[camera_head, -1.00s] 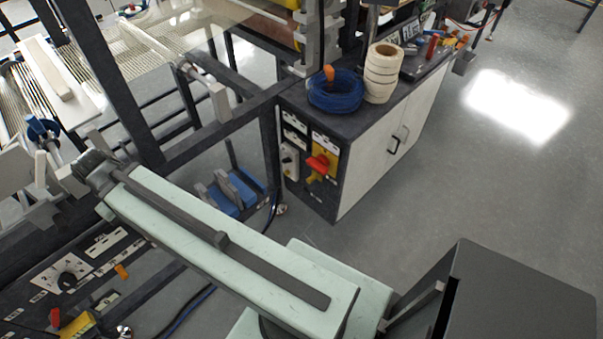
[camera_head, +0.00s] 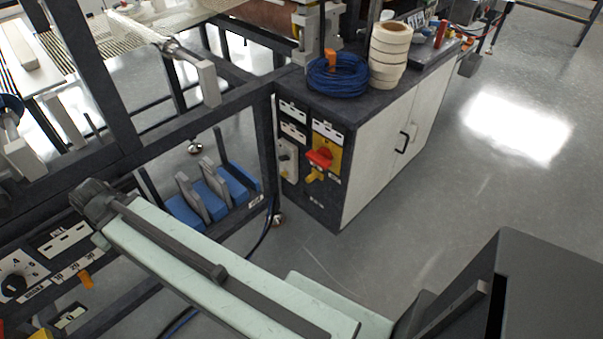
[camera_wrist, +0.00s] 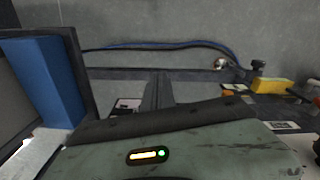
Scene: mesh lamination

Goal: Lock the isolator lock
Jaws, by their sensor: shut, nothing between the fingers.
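The isolator is a red rotary handle (camera_head: 320,157) on a yellow plate (camera_head: 327,134), on the dark end panel of the cabinet in the head view. A small yellow piece (camera_head: 314,175) sits just below the handle, probably the isolator lock; its exact state is too small to tell. My pale green arm crosses the lower left of the head view, its far end well left of the isolator; the fingers are hidden there. In the wrist view my gripper (camera_wrist: 158,92) shows as dark fingers close together and empty, beyond the green housing. The isolator is not clearly recognisable in the wrist view.
The cabinet (camera_head: 385,150) carries a blue cable coil (camera_head: 337,77) and white tape rolls (camera_head: 388,55). A dark machine frame (camera_head: 200,122) and blue blocks (camera_head: 212,195) stand left of it. A blue block (camera_wrist: 50,80) is close left in the wrist view. Floor right of the cabinet is clear.

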